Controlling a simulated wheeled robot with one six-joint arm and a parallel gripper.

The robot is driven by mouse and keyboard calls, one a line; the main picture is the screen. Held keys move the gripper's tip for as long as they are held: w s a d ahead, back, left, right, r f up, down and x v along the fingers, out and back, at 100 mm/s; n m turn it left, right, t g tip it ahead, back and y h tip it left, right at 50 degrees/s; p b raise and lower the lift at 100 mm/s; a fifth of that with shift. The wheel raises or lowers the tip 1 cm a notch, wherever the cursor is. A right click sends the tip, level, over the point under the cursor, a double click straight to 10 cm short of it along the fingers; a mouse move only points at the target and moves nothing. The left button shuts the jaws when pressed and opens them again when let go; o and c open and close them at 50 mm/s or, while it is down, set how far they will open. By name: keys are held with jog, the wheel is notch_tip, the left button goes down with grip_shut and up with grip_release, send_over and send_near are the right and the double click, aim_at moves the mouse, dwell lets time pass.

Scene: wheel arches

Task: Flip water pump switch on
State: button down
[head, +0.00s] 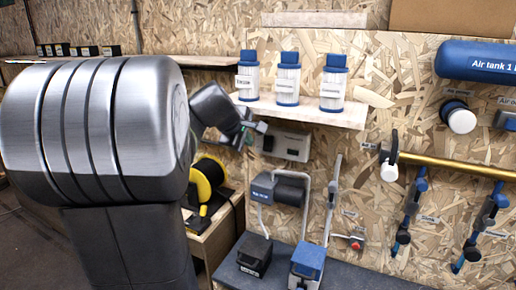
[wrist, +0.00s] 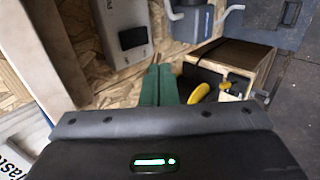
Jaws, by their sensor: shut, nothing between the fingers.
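A pale box (head: 285,143) with a small dark switch is mounted on the chipboard wall below the filter shelf. Its label is too small to read, so I cannot tell whether it is the water pump's. The box (wrist: 125,22) also shows in the wrist view, with its black switch (wrist: 132,38) facing out. My gripper (head: 258,128) is at the box's upper left in the head view. In the wrist view its green fingers (wrist: 158,70) are together and empty, below and right of the switch. Contact cannot be told. A dark pump-like unit (head: 278,188) with pale pipes hangs below.
A shelf (head: 305,111) with blue-capped filters (head: 288,78) juts out just above the box. A yellow reel (head: 207,178) stands on a wooden crate at lower left. A brass pipe (head: 450,164) with valves and a red-buttoned fitting (head: 355,242) are to the right.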

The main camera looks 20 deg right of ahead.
aim_at(267, 146)
jog(key=x, duration=0.4)
jog(key=r+p+x, duration=0.1)
jog(key=x, duration=0.4)
jog(key=w+d+p+x, duration=0.1)
jog(key=x, duration=0.3)
jog(key=shift+w+d+r, duration=0.1)
jog(key=shift+d+r, duration=0.05)
jog(key=shift+r, duration=0.05)
jog(key=shift+f, duration=0.1)
jog(key=shift+w+d+r+b, duration=0.1)
jog(key=shift+r+b, duration=0.3)
jog(key=shift+r, duration=0.5)
dwell(0.3)
